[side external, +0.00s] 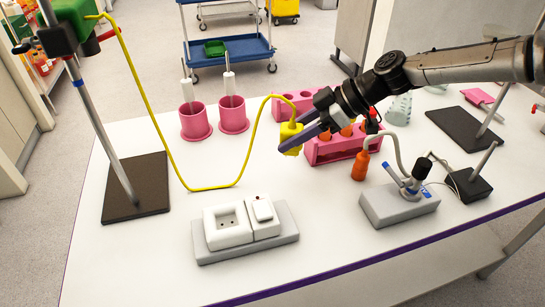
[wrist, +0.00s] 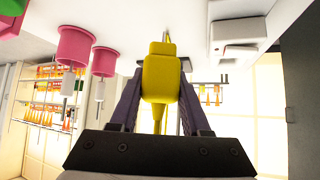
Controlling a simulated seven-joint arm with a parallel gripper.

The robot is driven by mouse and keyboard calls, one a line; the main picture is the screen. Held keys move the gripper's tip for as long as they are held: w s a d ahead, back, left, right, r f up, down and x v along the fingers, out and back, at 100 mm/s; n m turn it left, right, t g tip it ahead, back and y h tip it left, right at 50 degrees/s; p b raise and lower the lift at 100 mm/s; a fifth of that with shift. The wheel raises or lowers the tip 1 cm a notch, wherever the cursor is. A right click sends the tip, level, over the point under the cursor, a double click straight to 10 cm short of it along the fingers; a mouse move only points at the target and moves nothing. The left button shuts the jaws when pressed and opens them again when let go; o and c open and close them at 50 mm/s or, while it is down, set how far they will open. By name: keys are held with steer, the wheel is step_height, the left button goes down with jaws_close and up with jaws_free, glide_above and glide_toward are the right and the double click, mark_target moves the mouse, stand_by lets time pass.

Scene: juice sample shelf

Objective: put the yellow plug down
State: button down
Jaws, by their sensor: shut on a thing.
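The yellow plug (side external: 291,137) is held between the fingers of my gripper (side external: 300,139), above the white table (side external: 150,250). In the wrist view the plug (wrist: 160,78) sits between the two dark fingers of my gripper (wrist: 158,105), which are shut on it. Its yellow cord (side external: 150,105) loops down towards the table and up to a green box (side external: 75,22) on a stand. A white socket (side external: 228,224) with a switch (side external: 263,212) sits on a grey base at the front, below and left of the plug. The socket is empty.
Two pink cups (side external: 195,121) with tools stand behind the cord. A pink rack (side external: 335,150) stands close behind and right of my gripper. Table left of the socket is clear.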

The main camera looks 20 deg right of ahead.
steer(key=w+f, duration=0.1)
steer(key=w+a+f, duration=0.1)
steer(key=f, duration=0.1)
steer(key=w+a+f, duration=0.1)
steer(key=f, duration=0.1)
steer(key=shift+w+a+f, duration=0.15)
steer(key=shift+w+a, duration=0.05)
steer(key=shift+w, duration=0.2)
steer(key=shift+w+a+f, duration=0.1)
steer(key=shift+w+f, duration=0.05)
steer(key=shift+f, duration=0.8)
steer(key=shift+w+a+f, duration=0.1)
steer(key=shift+f, duration=0.8)
steer(key=shift+f, duration=0.15)
steer(key=shift+c, duration=1.8)
jaws_free()
steer(key=shift+d+r, duration=0.15)
steer(key=shift+r, duration=0.15)
steer(key=v, duration=1.1)
steer(key=shift+s+d+r, duration=0.2)
steer(key=shift+d+r, duration=0.05)
